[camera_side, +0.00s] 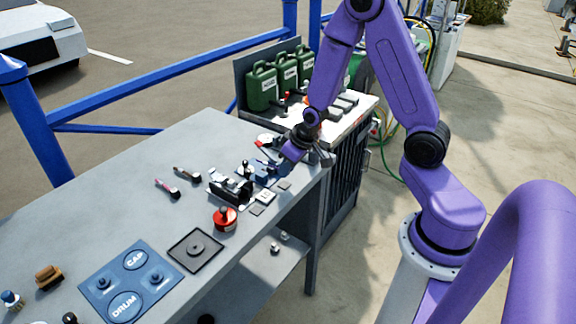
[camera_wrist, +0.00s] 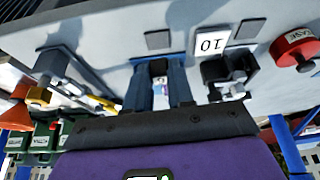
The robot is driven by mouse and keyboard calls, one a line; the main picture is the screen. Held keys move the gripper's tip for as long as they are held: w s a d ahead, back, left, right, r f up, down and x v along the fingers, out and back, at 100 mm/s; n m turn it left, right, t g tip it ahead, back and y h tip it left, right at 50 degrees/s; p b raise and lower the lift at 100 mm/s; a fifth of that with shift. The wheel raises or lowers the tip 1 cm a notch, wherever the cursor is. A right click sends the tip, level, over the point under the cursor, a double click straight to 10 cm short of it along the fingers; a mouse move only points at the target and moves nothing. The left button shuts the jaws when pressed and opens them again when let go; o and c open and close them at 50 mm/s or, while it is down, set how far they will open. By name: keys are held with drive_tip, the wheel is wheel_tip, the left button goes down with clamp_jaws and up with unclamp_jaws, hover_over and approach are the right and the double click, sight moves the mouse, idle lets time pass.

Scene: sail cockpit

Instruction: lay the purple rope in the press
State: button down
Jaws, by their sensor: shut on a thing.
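My gripper (camera_side: 292,152) is low over the right end of the grey bench in the side view. In the wrist view my gripper (camera_wrist: 158,82) shows blue-grey uprights with a small dark thing (camera_wrist: 158,68) between them. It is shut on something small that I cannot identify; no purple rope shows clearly. A dark blue device (camera_side: 262,170), possibly the press, stands on the bench just left of my gripper. A black device (camera_side: 230,189) stands left of that; it also shows in the wrist view (camera_wrist: 226,72). A short dark piece with a pink end (camera_side: 167,188) lies farther left.
A red round case (camera_side: 225,217), a white "10" tag (camera_wrist: 212,41) and flat grey pads are near the front edge. Green jugs (camera_side: 262,87) stand behind on the right. A blue panel (camera_side: 128,281) lies at front left. The bench's left middle is clear.

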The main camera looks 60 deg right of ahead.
sight(284, 184)
drive_tip(key=shift+f, duration=1.95)
idle(0.3)
drive_tip(key=c, duration=0.5)
unclamp_jaws()
wheel_tip(284, 184, up, 7)
drive_tip(key=shift+r, duration=0.15)
idle(0.7)
